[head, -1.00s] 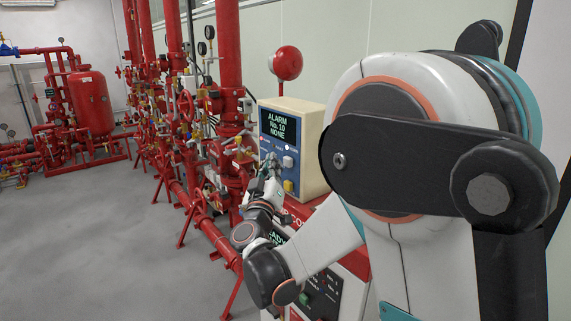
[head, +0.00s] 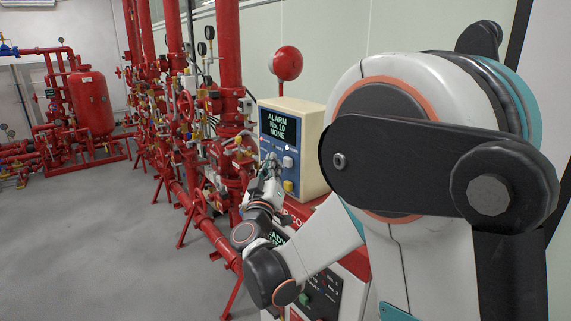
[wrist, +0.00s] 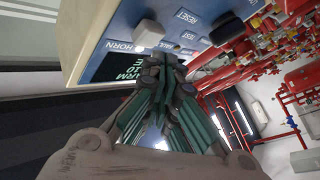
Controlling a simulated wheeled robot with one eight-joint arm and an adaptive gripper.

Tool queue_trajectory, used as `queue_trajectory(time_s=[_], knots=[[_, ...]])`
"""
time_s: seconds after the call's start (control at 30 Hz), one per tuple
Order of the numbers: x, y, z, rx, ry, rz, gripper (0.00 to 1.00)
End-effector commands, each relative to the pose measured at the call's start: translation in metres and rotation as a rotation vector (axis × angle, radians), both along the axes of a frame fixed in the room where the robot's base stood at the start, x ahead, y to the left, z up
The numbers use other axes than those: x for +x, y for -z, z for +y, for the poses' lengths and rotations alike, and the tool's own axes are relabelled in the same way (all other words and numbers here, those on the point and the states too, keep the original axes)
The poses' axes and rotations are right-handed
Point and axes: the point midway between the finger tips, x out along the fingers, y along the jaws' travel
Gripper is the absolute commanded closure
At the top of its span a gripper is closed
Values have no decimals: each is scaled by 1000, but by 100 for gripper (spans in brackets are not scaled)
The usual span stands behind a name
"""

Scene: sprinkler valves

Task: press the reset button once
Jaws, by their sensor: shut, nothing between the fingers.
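The blue front of the alarm control box (head: 274,150) carries a screen reading ALARM No. 10 NONE. A pale button (head: 288,162) and a yellow button (head: 288,186) sit below the screen. In the wrist view the RESET label (wrist: 187,17) is readable on the blue panel, with a grey button (wrist: 149,33) and a dark-looking button (wrist: 228,28) nearby. My gripper (head: 271,158) is shut and empty in front of the panel, left of the pale button. In the wrist view its fingertips (wrist: 164,68) point at the panel; I cannot tell whether they touch it.
Red pipes and valves (head: 188,110) stand close to the left of the box. A red cabinet (head: 345,270) with another display is under it, partly behind my arm. The grey floor (head: 110,230) at left is clear.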

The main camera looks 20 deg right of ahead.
Motion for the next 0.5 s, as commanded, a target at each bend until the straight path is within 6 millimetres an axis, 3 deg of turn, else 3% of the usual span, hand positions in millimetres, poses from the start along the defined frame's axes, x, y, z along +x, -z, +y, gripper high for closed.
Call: queue_trajectory(time_s=[0.5], knots=[[2, 0, -8, 0, 0, 0, 100]])
